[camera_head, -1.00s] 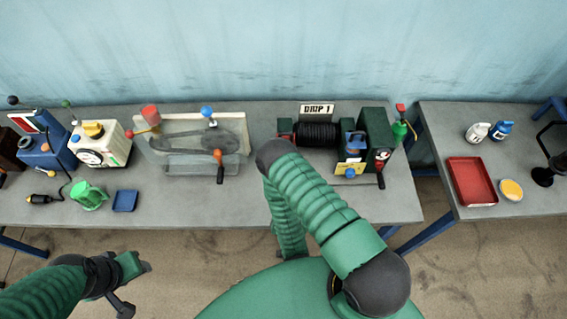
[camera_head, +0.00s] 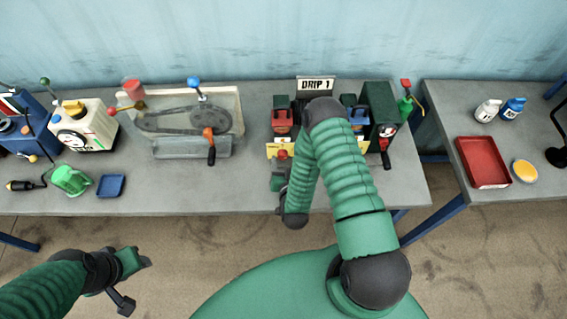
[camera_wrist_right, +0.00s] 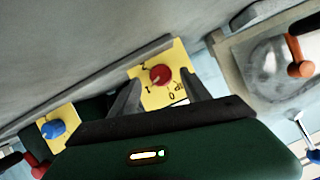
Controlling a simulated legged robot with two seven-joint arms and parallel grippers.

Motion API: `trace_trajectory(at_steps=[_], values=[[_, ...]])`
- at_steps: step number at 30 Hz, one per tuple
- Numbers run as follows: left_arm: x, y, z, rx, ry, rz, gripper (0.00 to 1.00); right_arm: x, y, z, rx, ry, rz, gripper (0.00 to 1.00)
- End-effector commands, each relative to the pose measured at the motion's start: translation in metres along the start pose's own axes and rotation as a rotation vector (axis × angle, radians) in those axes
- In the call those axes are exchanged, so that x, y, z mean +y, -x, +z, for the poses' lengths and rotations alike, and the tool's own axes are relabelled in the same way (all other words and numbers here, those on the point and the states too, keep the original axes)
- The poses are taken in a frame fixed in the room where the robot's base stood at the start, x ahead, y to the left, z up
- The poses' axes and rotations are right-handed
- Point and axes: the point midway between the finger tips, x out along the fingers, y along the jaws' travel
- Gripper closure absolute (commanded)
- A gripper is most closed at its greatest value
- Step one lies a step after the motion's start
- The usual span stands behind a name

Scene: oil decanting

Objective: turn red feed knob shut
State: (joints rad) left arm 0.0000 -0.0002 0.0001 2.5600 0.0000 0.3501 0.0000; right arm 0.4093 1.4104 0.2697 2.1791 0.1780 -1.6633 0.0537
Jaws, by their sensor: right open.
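The red feed knob (camera_wrist_right: 161,75) sits on a yellow dial plate (camera_wrist_right: 150,92) marked 0, 1 and 2. In the head view the red knob (camera_head: 282,154) is at the front of the red-topped unit below the DRIP 1 sign (camera_head: 315,84). My right gripper (camera_wrist_right: 160,88) is open, with one finger on each side of the knob in the wrist view; I cannot tell whether they touch it. In the head view my right gripper (camera_head: 279,182) is just in front of the knob, partly hidden by my arm. My left gripper (camera_head: 134,276) is low at the left, away from the table.
A blue knob (camera_wrist_right: 53,129) is on a neighbouring yellow plate. A belt-drive unit (camera_head: 188,125) with an orange-handled crank (camera_head: 210,146) stands left of the knob.

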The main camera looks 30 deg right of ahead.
Motion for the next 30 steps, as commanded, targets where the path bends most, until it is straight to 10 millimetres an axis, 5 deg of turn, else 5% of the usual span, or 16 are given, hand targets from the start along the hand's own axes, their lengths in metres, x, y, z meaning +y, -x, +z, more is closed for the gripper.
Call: trace_trajectory(at_steps=[5, 14, 26, 30], values=[[0.000, -0.011, 0.003, 0.000, 0.000, 0.000, 0.55, 0.000, -0.023, 0.001, 0.001, -0.002, 0.000, 0.44], [0.000, -0.011, 0.003, 0.000, 0.000, 0.000, 0.55, 0.000, -0.025, 0.000, -0.001, -0.001, -0.001, 0.46], [0.000, -0.011, 0.003, 0.000, 0.000, 0.000, 0.55, 0.000, -0.025, 0.000, -0.001, -0.001, 0.000, 0.98], [0.000, -0.011, 0.003, 0.000, 0.000, 0.000, 0.55, 0.000, -0.025, 0.000, -0.001, 0.000, 0.000, 1.00]])
